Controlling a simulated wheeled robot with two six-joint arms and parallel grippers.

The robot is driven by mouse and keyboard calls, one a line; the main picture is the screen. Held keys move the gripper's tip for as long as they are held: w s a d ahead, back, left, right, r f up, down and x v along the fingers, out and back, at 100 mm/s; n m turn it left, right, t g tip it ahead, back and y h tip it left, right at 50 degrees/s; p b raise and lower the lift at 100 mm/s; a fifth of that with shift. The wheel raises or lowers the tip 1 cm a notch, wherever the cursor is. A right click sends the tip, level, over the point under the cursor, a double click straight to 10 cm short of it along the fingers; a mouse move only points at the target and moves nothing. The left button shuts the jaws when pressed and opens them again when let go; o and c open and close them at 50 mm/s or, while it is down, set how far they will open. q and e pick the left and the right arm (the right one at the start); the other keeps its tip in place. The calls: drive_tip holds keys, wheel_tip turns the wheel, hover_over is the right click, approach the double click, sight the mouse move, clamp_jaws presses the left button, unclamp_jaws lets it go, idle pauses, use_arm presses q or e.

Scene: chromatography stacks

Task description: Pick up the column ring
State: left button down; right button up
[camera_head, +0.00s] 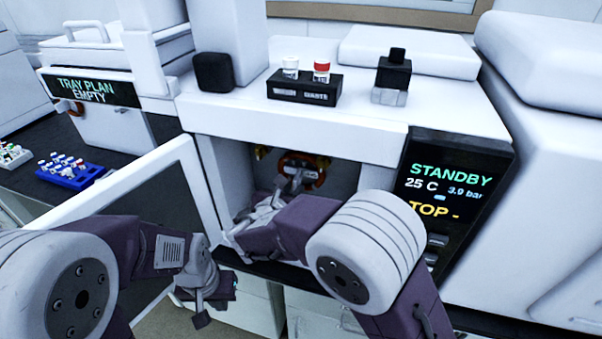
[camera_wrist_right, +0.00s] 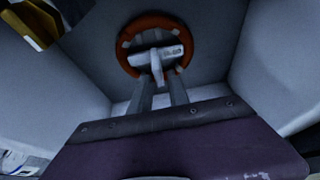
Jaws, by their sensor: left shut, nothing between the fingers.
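The column ring (camera_head: 303,168) is an orange-red ring inside the open compartment, near its back wall. In the right wrist view the ring (camera_wrist_right: 128,33) has a pale grey crossbar and a short stem across its middle. My right gripper (camera_head: 288,183) reaches into the compartment in front of the ring. In its wrist view the two fingers of the right gripper (camera_wrist_right: 160,80) stand apart, pointing at the stem; I cannot tell whether they touch it. My left gripper (camera_head: 204,312) is shut and empty, low in front of the compartment, below the open door.
The open door (camera_head: 205,190) stands to the left of the compartment. A yellow fitting (camera_wrist_right: 28,25) is at upper left in the right wrist view. A black vial rack (camera_head: 304,90) stands on top of the unit. A blue vial tray (camera_head: 72,178) sits on the left bench.

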sight(298, 183)
drive_tip(key=shift+w+f, duration=0.15)
drive_tip(key=shift+w, duration=0.15)
drive_tip(key=x, duration=0.3)
drive_tip(key=shift+w+d+f, duration=0.1)
drive_tip(key=shift+w+f, duration=0.05)
drive_tip(key=shift+w, duration=0.15)
drive_tip(key=shift+w+d+f, duration=0.15)
drive_tip(key=shift+w+f, duration=0.05)
drive_tip(key=shift+w, duration=0.3)
drive_tip(key=shift+s+r, duration=0.1)
drive_tip(key=shift+s, duration=0.05)
clamp_jaws()
drive_tip(key=shift+r, duration=0.1)
